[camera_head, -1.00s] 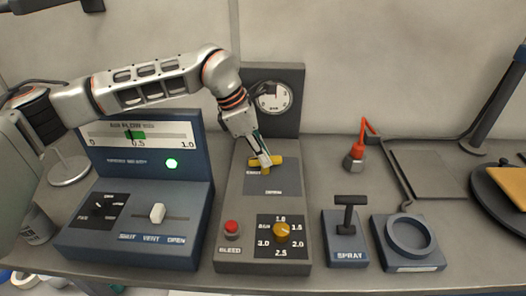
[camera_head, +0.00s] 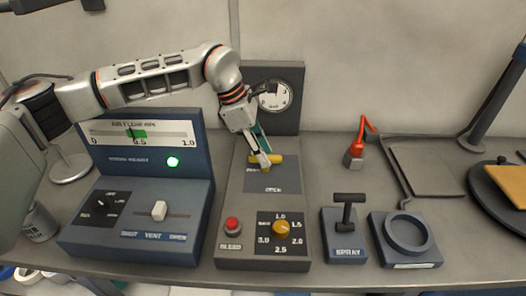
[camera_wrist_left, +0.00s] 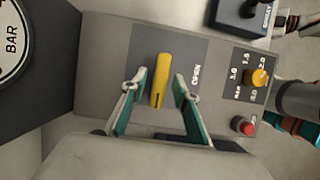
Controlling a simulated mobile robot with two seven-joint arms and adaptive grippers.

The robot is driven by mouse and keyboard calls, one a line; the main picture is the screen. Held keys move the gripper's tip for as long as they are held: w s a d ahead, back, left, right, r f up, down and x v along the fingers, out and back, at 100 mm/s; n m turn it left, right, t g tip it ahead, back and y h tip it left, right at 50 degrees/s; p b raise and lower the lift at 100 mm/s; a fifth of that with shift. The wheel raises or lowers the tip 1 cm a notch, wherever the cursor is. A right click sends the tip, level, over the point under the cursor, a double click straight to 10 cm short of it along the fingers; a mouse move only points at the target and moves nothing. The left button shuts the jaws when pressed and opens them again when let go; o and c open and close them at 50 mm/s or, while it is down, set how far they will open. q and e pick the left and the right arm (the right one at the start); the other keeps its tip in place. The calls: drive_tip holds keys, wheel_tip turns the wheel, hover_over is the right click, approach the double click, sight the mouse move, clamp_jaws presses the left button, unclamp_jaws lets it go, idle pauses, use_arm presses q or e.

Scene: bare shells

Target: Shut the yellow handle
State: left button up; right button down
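The yellow handle (camera_head: 275,159) is on the sloped face of the grey middle console (camera_head: 236,200), lying sideways in the head view. It shows as an upright bar in the left wrist view (camera_wrist_left: 160,78), with the word OPEN printed to its right. My left gripper (camera_head: 262,161) is at the handle. In the wrist view its two fingers (camera_wrist_left: 157,93) are spread, one on each side of the handle, with gaps between. The fingers partly cover the handle and the label beside it in the head view. My right gripper is not in view.
The console carries a round gauge (camera_head: 271,96), a red BLEED button (camera_head: 231,224) and a yellow knob (camera_head: 281,227). A blue panel with a slider (camera_head: 158,210) stands left. A SPRAY lever (camera_head: 348,207) and a ring holder (camera_head: 408,233) stand right.

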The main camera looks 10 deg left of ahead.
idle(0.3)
use_arm(q)
drive_tip(key=v, duration=1.2)
drive_tip(key=shift+d, duration=0.1)
drive_tip(key=shift+s, duration=0.15)
